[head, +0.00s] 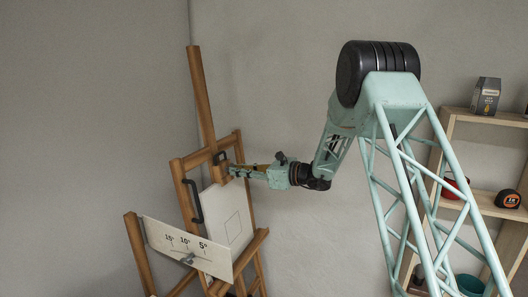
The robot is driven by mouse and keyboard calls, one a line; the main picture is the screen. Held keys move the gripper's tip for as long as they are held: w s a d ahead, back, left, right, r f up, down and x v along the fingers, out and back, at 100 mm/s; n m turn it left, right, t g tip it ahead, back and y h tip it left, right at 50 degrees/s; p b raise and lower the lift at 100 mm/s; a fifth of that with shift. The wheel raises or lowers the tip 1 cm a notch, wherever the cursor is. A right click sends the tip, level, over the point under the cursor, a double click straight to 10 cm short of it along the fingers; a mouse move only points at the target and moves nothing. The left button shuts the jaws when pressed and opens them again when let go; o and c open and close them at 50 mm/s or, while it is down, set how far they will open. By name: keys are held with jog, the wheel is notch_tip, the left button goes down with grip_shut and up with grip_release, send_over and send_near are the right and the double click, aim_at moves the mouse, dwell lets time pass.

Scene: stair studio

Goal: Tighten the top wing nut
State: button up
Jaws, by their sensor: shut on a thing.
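A wooden easel (203,100) stands left of centre against the wall. My gripper (237,171) reaches in from the right to the clamp block at the top of the easel's canvas. It is shut on the top wing nut, which is mostly hidden between the fingertips. The clamp block (219,158) shows a dark bracket just above and left of the fingertips. How the wing nut is turned is too small to tell.
A white panel with a drawn square (228,221) rests on the easel. A black handle (194,201) sticks out at its left. Below is a scale plate marked 15°, 10°, 5° (215,262), with a lower wing nut (187,260). Shelves (447,135) with small items stand at right.

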jog(key=o, duration=0.5)
jog(key=shift+d, duration=0.15)
jog(key=shift+b+v, duration=0.55)
jog(key=shift+v, duration=2.35)
jog(key=shift+s, duration=0.1)
